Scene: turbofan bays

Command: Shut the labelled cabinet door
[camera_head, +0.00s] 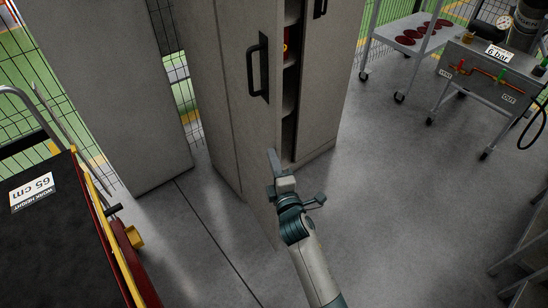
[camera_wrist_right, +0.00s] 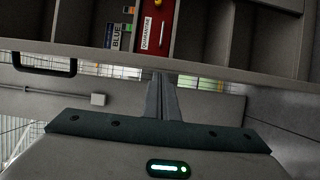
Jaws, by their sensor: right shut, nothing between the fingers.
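A tall grey cabinet (camera_head: 318,110) stands at the centre of the head view. Its left door (camera_head: 240,120), with a black bar handle (camera_head: 257,68), stands ajar, leaving a dark gap with shelves. The door handle also shows at left in the right wrist view (camera_wrist_right: 45,70). No label on the door is readable. My right gripper (camera_head: 272,156) is shut and empty, close to the door's free edge low down; I cannot tell whether it touches. Its closed fingers (camera_wrist_right: 161,78) point at a grey panel edge in the right wrist view. My left gripper is not in view.
Inside the cabinet are a red box (camera_wrist_right: 158,30) lettered QUARANTINE and a blue-labelled item (camera_wrist_right: 117,38). A red and yellow work stand (camera_head: 95,205) is at left. A wheeled cart (camera_head: 405,40) and a test bench (camera_head: 485,75) stand back right.

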